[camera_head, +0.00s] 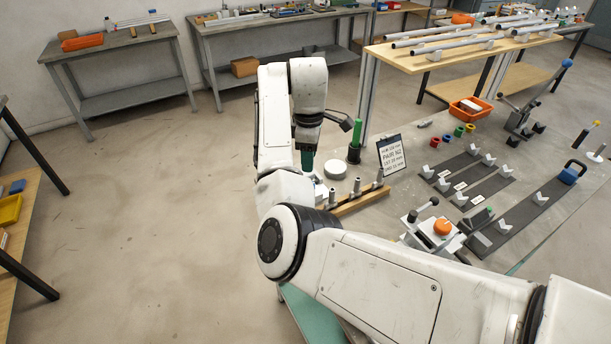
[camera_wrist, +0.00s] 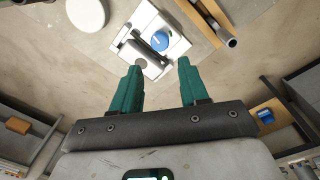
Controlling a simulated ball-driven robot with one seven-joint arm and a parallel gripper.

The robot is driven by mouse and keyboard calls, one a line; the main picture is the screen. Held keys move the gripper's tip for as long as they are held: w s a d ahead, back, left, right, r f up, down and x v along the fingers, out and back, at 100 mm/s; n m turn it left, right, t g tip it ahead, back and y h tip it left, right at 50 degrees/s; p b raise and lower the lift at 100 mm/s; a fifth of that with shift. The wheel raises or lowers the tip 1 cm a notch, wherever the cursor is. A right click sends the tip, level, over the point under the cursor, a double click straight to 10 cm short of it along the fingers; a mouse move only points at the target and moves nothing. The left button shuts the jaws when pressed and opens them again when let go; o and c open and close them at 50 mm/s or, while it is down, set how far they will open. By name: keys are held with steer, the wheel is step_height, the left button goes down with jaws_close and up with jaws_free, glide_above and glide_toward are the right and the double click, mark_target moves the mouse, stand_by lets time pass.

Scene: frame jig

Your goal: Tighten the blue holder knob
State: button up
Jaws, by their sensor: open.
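The blue knob (camera_wrist: 160,41) sits on a white holder (camera_wrist: 178,47) in the wrist view, just beyond my fingertips and roughly between them. A dark bar or lever lies across the holder left of the knob. My gripper (camera_wrist: 158,67) is open, with its two green fingers apart and nothing between them. In the head view my gripper (camera_head: 307,160) points down over the near left end of the bench. There the blue knob is hidden behind my arm and gripper. The frames do not show contact between fingers and knob.
A wooden rack (camera_head: 362,199) with upright metal pieces stands right of my gripper. A white disc (camera_head: 336,169), a green-handled tool (camera_head: 356,138) and a sign (camera_head: 391,154) are close behind. A holder with an orange knob (camera_head: 442,227) stands farther right.

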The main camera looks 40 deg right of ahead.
steer(key=f, duration=0.4)
steer(key=f+p, duration=0.1)
steer(key=f, duration=0.4)
steer(key=shift+w+d+f, duration=0.1)
steer(key=shift+d+f, duration=0.05)
steer(key=shift+d, duration=0.05)
steer(key=c, duration=0.8)
steer(key=shift+o, duration=0.2)
